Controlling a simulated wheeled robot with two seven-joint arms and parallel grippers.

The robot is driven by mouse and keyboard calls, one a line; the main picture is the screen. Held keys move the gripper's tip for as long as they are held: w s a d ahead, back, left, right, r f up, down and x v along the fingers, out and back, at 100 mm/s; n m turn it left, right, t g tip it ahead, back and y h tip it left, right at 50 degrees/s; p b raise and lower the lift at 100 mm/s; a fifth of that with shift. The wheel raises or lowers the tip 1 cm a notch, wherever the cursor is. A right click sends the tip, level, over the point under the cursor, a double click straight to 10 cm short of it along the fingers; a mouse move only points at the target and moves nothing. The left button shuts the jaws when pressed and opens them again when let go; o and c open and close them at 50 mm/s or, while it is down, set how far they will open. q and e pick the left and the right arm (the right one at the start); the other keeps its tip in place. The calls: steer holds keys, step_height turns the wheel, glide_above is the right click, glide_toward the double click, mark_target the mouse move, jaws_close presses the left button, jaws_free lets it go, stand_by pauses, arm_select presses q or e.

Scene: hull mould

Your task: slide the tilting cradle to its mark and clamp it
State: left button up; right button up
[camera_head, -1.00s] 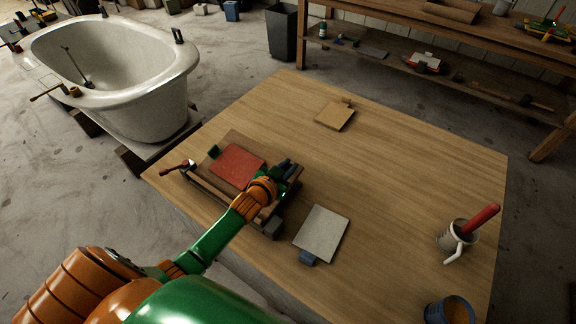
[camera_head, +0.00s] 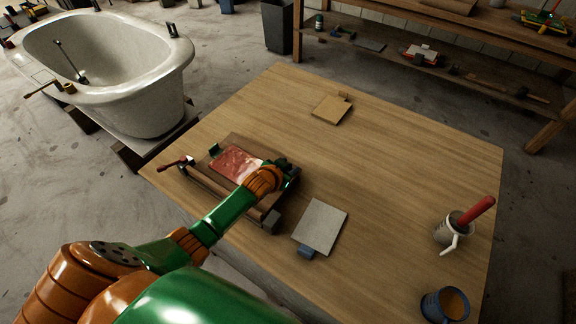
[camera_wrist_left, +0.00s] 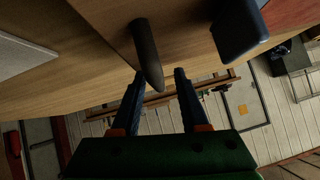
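The wooden cradle (camera_head: 207,183) stands on the table's near left part, with a red panel (camera_head: 232,160) on top. A red-handled lever (camera_head: 176,163), perhaps the clamp, is at its left end. My left gripper (camera_head: 286,172) is at the cradle's right side; its fingers are mostly hidden behind my wrist in the head view. In the left wrist view my left gripper (camera_wrist_left: 157,85) has its fingers apart. A dark tapered peg (camera_wrist_left: 145,50) reaches between the fingertips; no grip on it shows. A blue block (camera_wrist_left: 238,28) is close by. No mark can be made out. My right gripper is out of view.
A pale square plate with a blue tab (camera_head: 320,226) lies right of the cradle, and a tan plate (camera_head: 331,109) farther back. The table's middle (camera_head: 400,180) is clear.

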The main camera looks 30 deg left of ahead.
arm_select(q)
steer(key=shift+s+r+p, duration=0.3)
steer(key=p+v, duration=0.2)
steer(key=v, duration=0.4)
steer(key=shift+s, duration=0.2)
